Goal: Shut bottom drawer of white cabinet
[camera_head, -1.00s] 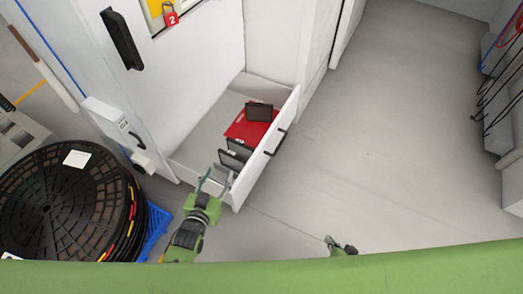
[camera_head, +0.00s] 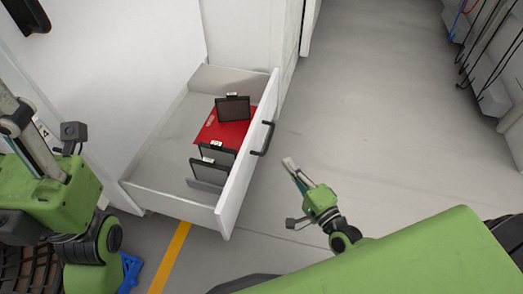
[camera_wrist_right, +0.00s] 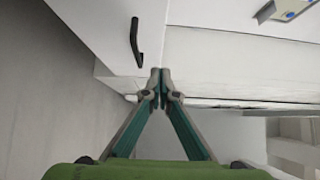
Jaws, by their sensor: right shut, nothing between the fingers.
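The white cabinet's bottom drawer (camera_head: 245,165) is pulled open in the head view, with a black handle (camera_head: 263,138) on its front. A red flat item (camera_head: 212,130) and several dark framed panels (camera_head: 232,109) are inside it. My right gripper (camera_head: 290,164) is shut and empty, outside the drawer and to the right of its front, below the handle in the picture. In the right wrist view its fingertips (camera_wrist_right: 160,75) meet in front of a white panel with a black handle (camera_wrist_right: 135,42). My left gripper (camera_head: 28,140) is at the left edge, partly cut off; its jaw state is unclear.
The white cabinet body (camera_head: 110,70) rises behind the drawer. Open grey floor (camera_head: 380,110) lies to the right. Grey units with hanging cables (camera_head: 485,65) stand at the far right. A yellow floor line (camera_head: 170,258) and a blue item (camera_head: 130,270) show at bottom left.

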